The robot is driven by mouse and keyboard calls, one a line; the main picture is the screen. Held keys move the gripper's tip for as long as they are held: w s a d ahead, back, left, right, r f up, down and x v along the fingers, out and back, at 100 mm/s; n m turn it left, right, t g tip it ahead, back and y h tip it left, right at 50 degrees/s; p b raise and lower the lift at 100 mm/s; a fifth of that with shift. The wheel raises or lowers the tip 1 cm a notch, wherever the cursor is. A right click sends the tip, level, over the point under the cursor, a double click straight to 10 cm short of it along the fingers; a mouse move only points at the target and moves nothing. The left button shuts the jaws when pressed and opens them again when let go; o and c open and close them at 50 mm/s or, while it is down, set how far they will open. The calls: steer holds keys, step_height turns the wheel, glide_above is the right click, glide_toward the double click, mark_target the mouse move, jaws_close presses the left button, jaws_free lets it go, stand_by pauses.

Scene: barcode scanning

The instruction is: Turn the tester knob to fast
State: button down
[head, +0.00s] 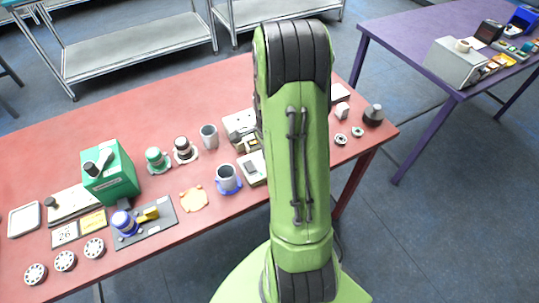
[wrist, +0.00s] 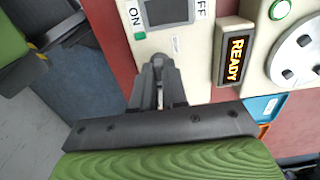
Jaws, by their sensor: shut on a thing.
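In the wrist view my gripper (wrist: 158,68) is shut at the lower edge of a cream device (wrist: 185,42) with ON and OFF labels and a dark screen. The fingers are closed on a small part of this device that they mostly hide. To the right is a black READY sign (wrist: 235,57). Beside it a cream unit (wrist: 258,60) carries a round grey dial (wrist: 298,50) and a green button (wrist: 280,9). No "fast" marking is readable. In the head view my green arm hides the gripper.
The red table (head: 130,165) holds a green box (head: 112,172), a blue mug (head: 228,178) and several small parts. Pale devices (head: 252,168) stand close to my arm's left side. A dark round-topped object (head: 373,115) is near the right end. A purple table (head: 410,30) is at right.

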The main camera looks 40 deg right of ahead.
stand_by(0.4)
steer(key=c, duration=1.2)
jaws_free()
steer(key=shift+o, duration=0.2)
step_height(320, 180, up, 16)
steer(key=p, duration=0.4)
steer(key=shift+f, duration=0.1)
